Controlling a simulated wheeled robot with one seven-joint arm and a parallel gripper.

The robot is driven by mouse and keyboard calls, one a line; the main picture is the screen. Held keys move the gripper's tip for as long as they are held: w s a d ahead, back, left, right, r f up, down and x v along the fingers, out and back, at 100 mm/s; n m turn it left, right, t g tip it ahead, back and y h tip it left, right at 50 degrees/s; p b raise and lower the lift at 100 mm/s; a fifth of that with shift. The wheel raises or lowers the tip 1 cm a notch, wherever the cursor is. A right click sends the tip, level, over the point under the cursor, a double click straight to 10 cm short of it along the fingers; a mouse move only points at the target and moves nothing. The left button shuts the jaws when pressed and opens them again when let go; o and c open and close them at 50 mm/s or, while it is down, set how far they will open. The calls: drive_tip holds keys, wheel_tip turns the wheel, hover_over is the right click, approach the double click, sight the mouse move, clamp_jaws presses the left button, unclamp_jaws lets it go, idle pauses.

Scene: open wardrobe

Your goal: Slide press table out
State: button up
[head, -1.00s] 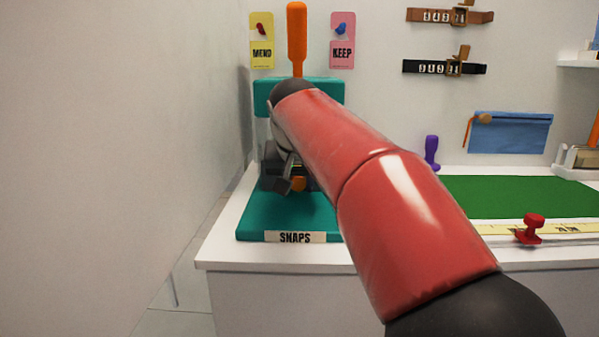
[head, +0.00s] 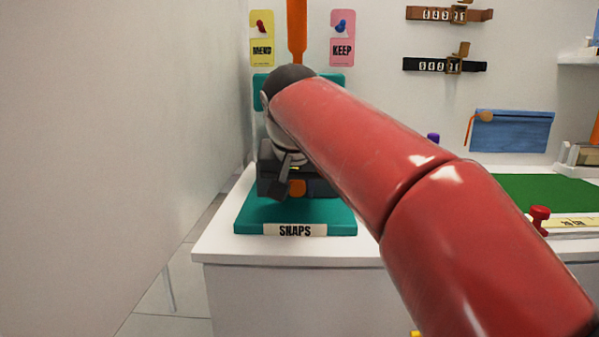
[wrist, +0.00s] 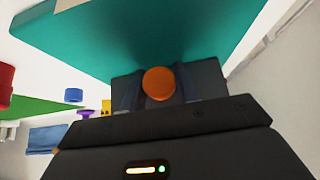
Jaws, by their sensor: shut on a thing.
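The teal press (head: 295,215) stands on the left end of the white counter, with a "SNAPS" label on its front and an orange lever (head: 297,30) on top. A dark block (head: 325,187) with an orange knob (head: 297,188) sits above its teal base; I take this block to be the press table. My gripper (wrist: 158,90) is shut on the orange knob, which shows between the two dark fingers in the wrist view (wrist: 158,84). My red arm covers the press's middle and right side in the head view.
A wall stands close on the left of the counter (head: 225,240). To the right lie a green mat (head: 545,193) and a red knobbed piece (head: 540,218). Tags, belts and a blue pouch (head: 512,130) hang on the back wall. Bare floor shows at lower left.

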idle(0.3)
drive_tip(key=shift+s+a+b, duration=0.1)
drive_tip(key=shift+s+b, duration=1.15)
drive_tip(key=shift+s, duration=1.6)
drive_tip(key=shift+s+b, duration=0.8)
drive_tip(key=shift+s, duration=1.2)
drive_tip(key=o, duration=0.4)
drive_tip(key=shift+a, duration=0.1)
drive_tip(key=shift+s, duration=0.65)
